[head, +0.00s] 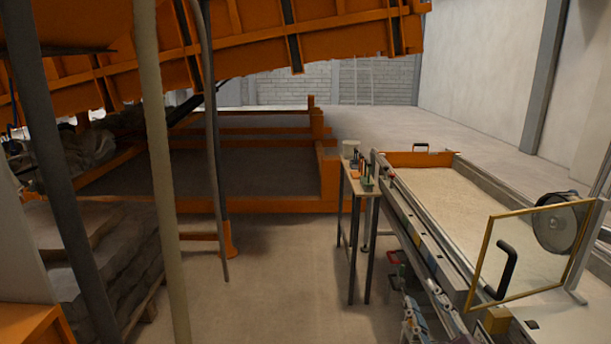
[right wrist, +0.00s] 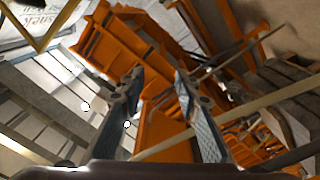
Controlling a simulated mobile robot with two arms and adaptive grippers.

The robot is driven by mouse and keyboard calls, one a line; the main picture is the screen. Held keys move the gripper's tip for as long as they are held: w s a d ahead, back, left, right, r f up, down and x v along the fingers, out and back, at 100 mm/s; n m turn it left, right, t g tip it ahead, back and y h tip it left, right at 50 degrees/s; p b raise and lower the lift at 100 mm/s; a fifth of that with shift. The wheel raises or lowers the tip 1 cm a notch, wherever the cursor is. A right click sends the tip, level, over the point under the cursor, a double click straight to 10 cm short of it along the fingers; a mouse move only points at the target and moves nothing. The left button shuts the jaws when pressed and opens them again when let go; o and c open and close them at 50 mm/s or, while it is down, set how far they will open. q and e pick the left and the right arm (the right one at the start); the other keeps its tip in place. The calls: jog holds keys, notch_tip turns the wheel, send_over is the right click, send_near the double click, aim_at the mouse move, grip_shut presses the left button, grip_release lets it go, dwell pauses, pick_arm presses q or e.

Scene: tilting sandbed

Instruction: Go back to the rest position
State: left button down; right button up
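My right gripper (right wrist: 158,88) shows in the right wrist view, with its two fingers apart and nothing between them. Beyond the fingers are an orange steel structure and the ceiling, seen at a steep tilt. I cannot clearly make out either gripper in the head view. The orange tilting sandbed frame (head: 270,52) hangs across the upper left of the head view. A long sand-filled tray (head: 420,158) stands at the right, with an orange end wall.
A glass panel with a yellow frame (head: 484,247) and black handle stands at the near right. A narrow side table (head: 347,183) holds small items. Poles (head: 160,150) and stacked slabs (head: 110,265) stand at the left. Floor (head: 275,275) between is clear.

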jog(key=s+d+f+m+g+h, duration=0.2)
jog(key=s+f+m+g, duration=0.3)
jog(key=f, duration=0.7)
jog(key=s+a+f+m+g+y, duration=0.15)
jog(key=s+f+g, duration=0.5)
jog(key=s, duration=0.65)
jog(key=s+a+f+m+g, duration=0.2)
jog(key=s+a+f+g, duration=0.15)
jog(key=s+f, duration=0.75)
notch_tip(320, 180, down, 24)
jog(key=s+g, duration=0.1)
jog(key=s, duration=0.2)
jog(key=s+d+f, duration=0.1)
jog(key=s+f, duration=0.7)
jog(key=s+d+f+g, duration=0.1)
jog(key=s+d+f, duration=0.1)
jog(key=s+f, duration=0.7)
jog(key=shift+d+n, duration=0.25)
jog(key=shift+n, duration=0.1)
